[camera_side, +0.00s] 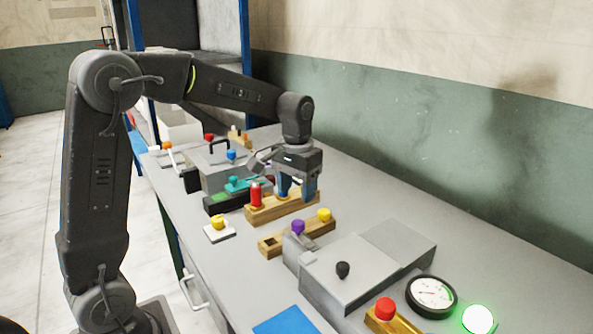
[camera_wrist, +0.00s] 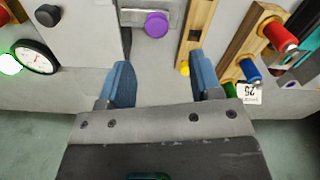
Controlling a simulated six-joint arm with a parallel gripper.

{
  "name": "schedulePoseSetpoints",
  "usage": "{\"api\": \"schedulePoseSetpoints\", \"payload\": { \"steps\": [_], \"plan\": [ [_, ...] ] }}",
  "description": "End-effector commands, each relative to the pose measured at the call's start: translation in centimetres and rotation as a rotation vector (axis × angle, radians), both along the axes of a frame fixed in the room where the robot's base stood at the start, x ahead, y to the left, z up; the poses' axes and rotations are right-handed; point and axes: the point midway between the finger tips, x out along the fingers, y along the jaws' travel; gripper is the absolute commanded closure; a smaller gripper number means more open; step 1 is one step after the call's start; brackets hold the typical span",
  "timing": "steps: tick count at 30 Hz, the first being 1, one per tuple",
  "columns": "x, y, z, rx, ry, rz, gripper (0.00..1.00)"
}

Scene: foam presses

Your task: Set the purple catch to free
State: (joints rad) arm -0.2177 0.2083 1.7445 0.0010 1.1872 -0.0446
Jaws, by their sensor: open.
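The purple catch (camera_side: 298,227) is a round purple knob on a small grey block at the left end of the grey press box (camera_side: 340,280). In the wrist view the purple knob (camera_wrist: 157,24) sits on a pale plate at the top centre, beyond the fingertips. The catch is apart from the fingers. Its set position cannot be read.
A wooden rail (camera_side: 290,240) with a yellow knob lies beside the catch. A red peg (camera_side: 256,195) stands close to my gripper. A gauge (camera_side: 433,294), a red button (camera_side: 385,308) and a lit green-white lamp (camera_side: 478,319) are at the front right.

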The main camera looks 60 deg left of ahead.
Motion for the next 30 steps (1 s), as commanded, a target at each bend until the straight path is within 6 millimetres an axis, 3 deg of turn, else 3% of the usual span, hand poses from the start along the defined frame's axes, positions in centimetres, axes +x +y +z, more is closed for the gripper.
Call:
{"api": "schedulePoseSetpoints", "payload": {
  "steps": [3, 9, 22, 26, 30],
  "plan": [
    [0.0, 0.0, 2.3, 0.001, -0.004, 0.0, 0.42],
    [0.0, 0.0, 4.2, 0.001, -0.002, 0.0, 0.42],
    [-0.2, -0.1, 4.7, 0.002, -0.006, -0.002, 0.42],
    [-1.9, -1.2, 5.6, 0.011, -0.047, -0.025, 0.42],
    [-5.9, -3.5, 6.7, 0.028, -0.142, -0.076, 0.42]
  ]
}}
